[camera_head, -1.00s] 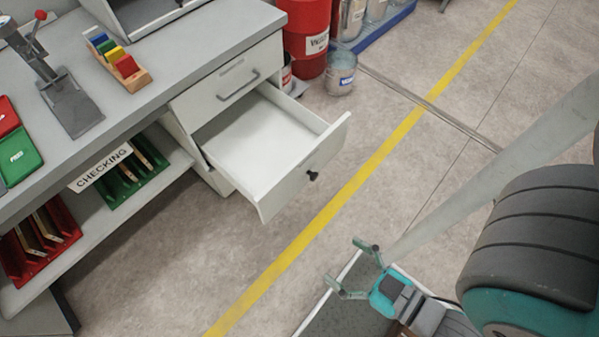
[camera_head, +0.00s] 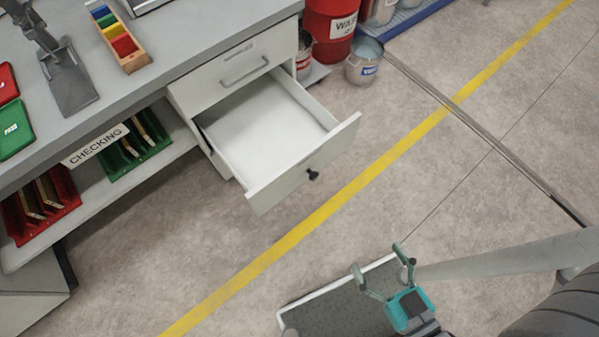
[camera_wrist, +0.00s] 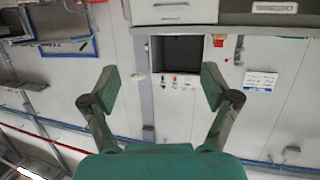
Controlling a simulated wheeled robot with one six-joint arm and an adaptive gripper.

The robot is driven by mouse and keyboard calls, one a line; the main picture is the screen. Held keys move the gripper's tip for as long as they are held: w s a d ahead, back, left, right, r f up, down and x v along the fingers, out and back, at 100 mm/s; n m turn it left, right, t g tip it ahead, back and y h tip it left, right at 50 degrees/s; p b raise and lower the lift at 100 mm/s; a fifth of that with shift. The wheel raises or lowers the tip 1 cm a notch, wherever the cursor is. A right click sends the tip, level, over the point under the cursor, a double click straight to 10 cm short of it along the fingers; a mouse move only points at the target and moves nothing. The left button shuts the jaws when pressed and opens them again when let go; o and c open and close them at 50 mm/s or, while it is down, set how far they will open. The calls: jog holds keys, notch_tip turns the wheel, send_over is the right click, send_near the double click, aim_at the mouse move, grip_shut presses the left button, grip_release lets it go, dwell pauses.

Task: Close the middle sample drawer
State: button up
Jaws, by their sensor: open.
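The middle sample drawer (camera_head: 270,133) is white and pulled far out of the cabinet under the bench. It looks empty. Its front panel (camera_head: 330,158) carries a small dark knob (camera_head: 313,174). My gripper (camera_head: 381,265) is open and empty, in front of the drawer and to its lower right, clearly apart from it across the yellow line. In the wrist view my gripper's two green fingers (camera_wrist: 158,90) are spread wide with nothing between them. The open drawer cannot be made out for sure in the wrist view.
A shut drawer with a bar handle (camera_head: 244,70) is above the open one. A red drum (camera_head: 330,30) and a bucket (camera_head: 364,62) stand behind it. The bench top (camera_head: 190,40) overhangs at left.

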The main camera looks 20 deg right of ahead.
jog(key=shift+w+f, duration=0.1)
jog(key=c, duration=0.4)
jog(key=w+f+m, duration=0.1)
jog(key=w+d+f+m, duration=0.1)
jog(key=f+m, duration=0.1)
jog(key=w+f+m+g+h, duration=0.1)
jog(key=f, duration=0.1)
jog(key=shift+d+m, duration=0.2)
jog(key=shift+m, duration=0.2)
grip_shut()
jog(key=m+g+y, duration=0.3)
jog(key=m+g, duration=0.2)
jog(key=m, duration=2.3)
send_near(339, 135)
notch_tip(339, 135, down, 4)
jog(key=shift+w+a+f, duration=0.1)
jog(key=shift+w+a, duration=0.1)
jog(key=shift+w, duration=0.85)
jog(key=shift+w+a, duration=0.25)
jog(key=shift+w, duration=0.8)
